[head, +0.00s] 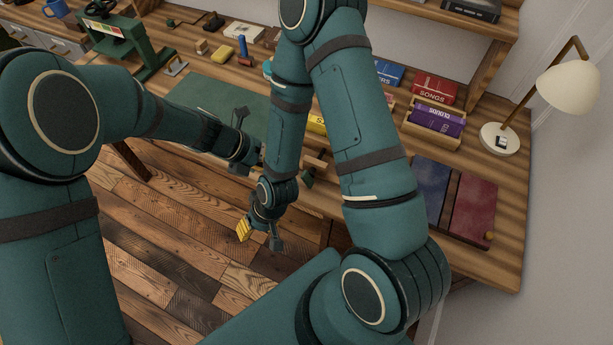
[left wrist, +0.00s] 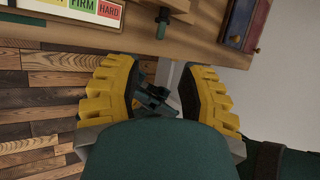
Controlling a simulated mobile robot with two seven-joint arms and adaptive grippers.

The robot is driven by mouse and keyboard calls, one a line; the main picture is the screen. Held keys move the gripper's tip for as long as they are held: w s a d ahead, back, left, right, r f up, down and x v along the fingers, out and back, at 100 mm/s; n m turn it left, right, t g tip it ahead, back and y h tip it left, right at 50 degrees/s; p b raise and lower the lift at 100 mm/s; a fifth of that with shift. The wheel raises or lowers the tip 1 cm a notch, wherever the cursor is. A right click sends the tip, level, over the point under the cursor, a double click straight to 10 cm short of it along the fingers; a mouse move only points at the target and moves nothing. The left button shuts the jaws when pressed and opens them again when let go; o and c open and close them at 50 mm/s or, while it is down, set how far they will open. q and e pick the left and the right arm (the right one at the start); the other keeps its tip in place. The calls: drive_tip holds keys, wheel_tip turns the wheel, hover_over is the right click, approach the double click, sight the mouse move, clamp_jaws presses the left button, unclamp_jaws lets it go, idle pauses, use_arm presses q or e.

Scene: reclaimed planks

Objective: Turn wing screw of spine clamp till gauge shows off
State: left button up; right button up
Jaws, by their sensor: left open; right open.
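A wooden piece that seems to be the spine clamp (head: 314,160) sits at the table's front edge, mostly hidden behind my right arm. A small dark part on it (head: 307,179), perhaps the wing screw, also shows in the left wrist view (left wrist: 163,22). That view shows a gauge strip (left wrist: 85,10) reading FIRM and HARD, cut off at the top; I see no pointer. My left gripper (left wrist: 156,92) is open and empty, its yellow-padded fingers below the table edge. My right gripper (head: 261,236) is open and empty, hanging low over the floor before the table.
A green press (head: 140,55) with a handwheel stands at the back left. A green mat (head: 215,98) lies mid-table. Books (head: 433,88), a wooden box (head: 431,137), blue and red panels (head: 472,208) and a lamp (head: 500,138) fill the right side. My arms cross close together.

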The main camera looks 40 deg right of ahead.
sight(302, 176)
use_arm(q)
drive_tip(key=shift+m, duration=0.3)
drive_tip(key=b+x, duration=0.1)
drive_tip(key=x, duration=0.6)
drive_tip(key=b+x, duration=0.1)
drive_tip(key=x, duration=0.6)
drive_tip(key=shift+s+r+b, duration=0.1)
drive_tip(key=shift+s+b, duration=0.1)
drive_tip(key=shift+b, duration=0.2)
clamp_jaws()
